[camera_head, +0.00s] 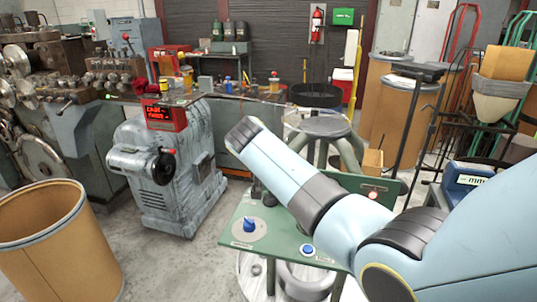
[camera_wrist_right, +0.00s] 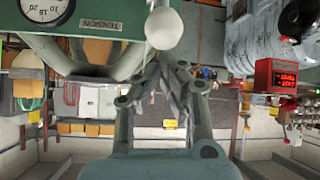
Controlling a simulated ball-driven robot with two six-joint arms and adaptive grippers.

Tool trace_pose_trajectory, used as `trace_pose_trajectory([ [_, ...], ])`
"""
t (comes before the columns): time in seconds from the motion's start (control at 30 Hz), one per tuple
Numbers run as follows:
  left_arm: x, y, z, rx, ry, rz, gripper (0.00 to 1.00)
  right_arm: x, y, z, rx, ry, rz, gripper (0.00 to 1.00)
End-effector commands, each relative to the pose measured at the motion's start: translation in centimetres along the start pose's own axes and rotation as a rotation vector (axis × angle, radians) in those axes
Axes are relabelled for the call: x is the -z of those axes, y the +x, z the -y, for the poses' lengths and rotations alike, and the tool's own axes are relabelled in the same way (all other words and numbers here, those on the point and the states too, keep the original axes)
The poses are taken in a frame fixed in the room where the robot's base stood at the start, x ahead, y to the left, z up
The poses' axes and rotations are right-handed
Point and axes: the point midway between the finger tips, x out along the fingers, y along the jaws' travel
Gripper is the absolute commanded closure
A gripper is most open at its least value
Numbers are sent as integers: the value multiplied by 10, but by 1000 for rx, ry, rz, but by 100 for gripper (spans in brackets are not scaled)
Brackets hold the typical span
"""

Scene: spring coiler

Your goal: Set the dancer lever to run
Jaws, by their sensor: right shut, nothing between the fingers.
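In the right wrist view, a white ball knob (camera_wrist_right: 164,28) on a short pale stem shows at the top middle; it looks like the lever's end. It sits beside the edge of a green panel (camera_wrist_right: 118,45) with a dial marked TENSION (camera_wrist_right: 45,10). My right gripper (camera_wrist_right: 172,72) is shut and empty, its fingertips pointing toward the knob; I cannot tell whether they touch it. Any run marking cannot be read. My left gripper is not in view.
The green top carries a blue knob (camera_head: 249,225) and a blue button (camera_head: 307,250). A grey motor unit with a red display (camera_head: 165,116) stands to the left, a brown drum (camera_head: 50,245) at the front left. Bare floor lies between them.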

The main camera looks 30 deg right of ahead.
Motion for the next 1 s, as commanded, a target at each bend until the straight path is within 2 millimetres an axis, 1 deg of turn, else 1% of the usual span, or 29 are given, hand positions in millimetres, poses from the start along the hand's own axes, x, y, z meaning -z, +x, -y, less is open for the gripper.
trace_pose_trajectory([
  [0.03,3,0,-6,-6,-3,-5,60,-1,-3,1,1,1,-1,100],
  [0.13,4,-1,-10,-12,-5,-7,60,-6,-6,2,0,1,0,100],
  [0.53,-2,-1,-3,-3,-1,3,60,-12,-10,3,1,1,4,100],
  [0.8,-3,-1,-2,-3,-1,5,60,-14,-9,3,1,1,8,100],
  [0.93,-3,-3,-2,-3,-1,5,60,-9,-9,2,1,0,8,100],
  [1.0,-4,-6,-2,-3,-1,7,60,-1,-9,0,1,-1,4,100],
])
